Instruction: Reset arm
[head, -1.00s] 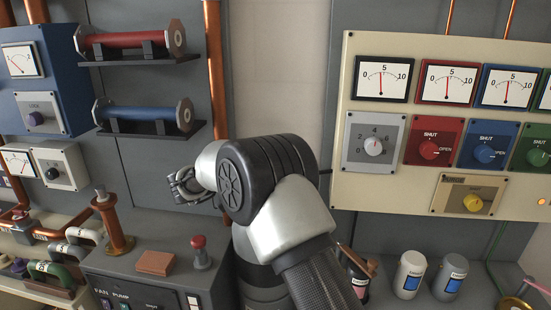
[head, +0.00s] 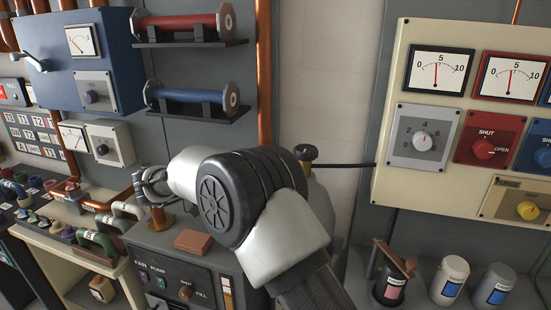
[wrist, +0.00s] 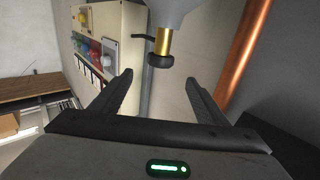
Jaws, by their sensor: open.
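My arm stands in the middle of the head view, its silver and black links bent. Beyond the fingertips is a grey cylinder neck with a brass collar and black knob (wrist: 160,60). The knob also shows in the head view (head: 306,152), behind my arm and apart from the gripper.
A cream meter panel (head: 385,150) with dials and knobs is at the right. A red tube (head: 182,23) and a blue tube (head: 188,95) sit on shelves. A reddish block (head: 193,241) lies on the fan and pump console (head: 205,265). Labelled canisters (head: 449,280) stand lower right.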

